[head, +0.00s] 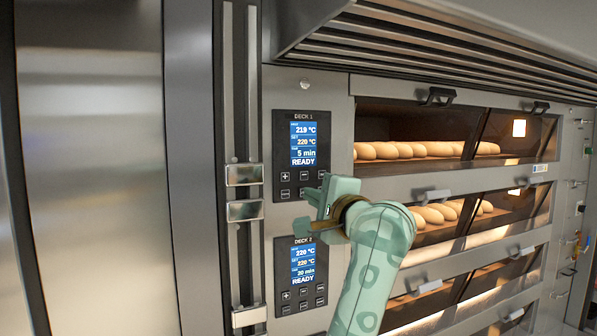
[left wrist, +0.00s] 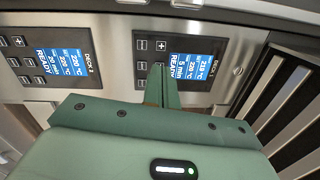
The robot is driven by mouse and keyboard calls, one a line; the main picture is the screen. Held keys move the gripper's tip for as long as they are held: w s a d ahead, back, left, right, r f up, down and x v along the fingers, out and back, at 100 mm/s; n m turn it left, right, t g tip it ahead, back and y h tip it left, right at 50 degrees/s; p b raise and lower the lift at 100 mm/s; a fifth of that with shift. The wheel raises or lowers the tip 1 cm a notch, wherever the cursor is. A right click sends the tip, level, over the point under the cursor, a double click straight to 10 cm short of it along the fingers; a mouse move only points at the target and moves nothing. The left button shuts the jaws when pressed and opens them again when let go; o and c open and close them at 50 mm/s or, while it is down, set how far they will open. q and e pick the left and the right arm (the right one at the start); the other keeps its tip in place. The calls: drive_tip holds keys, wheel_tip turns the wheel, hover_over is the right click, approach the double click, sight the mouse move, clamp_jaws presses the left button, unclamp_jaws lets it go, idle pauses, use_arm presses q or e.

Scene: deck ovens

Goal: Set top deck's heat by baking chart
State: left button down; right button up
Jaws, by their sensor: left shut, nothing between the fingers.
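The DECK 1 panel (head: 283,150) has a blue display (head: 303,143) reading 219 °C, 220 °C, 5 min and READY, with small buttons below. The panel (left wrist: 215,32) also shows in the left wrist view, turned sideways. My left gripper (head: 314,207) is shut and empty, close to the lower edge of this panel, covering part of its lower right button area. In the left wrist view its closed fingers (left wrist: 161,75) point at the button area beside the display; I cannot tell whether they touch. No baking chart is in view. My right gripper is not in view.
The DECK 2 panel (head: 280,271) below reads 220 °C, 220 °C, 20 min and READY. Oven windows with loaves (head: 420,150) and protruding door handles (head: 437,97) lie right. A slatted hood (head: 440,50) overhangs above. A vertical rail (head: 240,120) with metal brackets stands left.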

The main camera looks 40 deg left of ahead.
use_arm(q)
drive_tip(key=shift+d+r+n+t+h, duration=0.3)
drive_tip(key=shift+r+n+h, duration=0.2)
drive_tip(key=shift+r+n, duration=0.1)
drive_tip(key=p, duration=0.6)
approach(285, 178)
drive_tip(key=x, duration=0.5)
drive_tip(key=shift+a+r, duration=0.25)
drive_tip(key=shift+r, duration=0.05)
drive_tip(key=shift+w+a+f, duration=0.2)
drive_tip(key=shift+w+a, duration=0.2)
drive_tip(key=shift+a, duration=0.2)
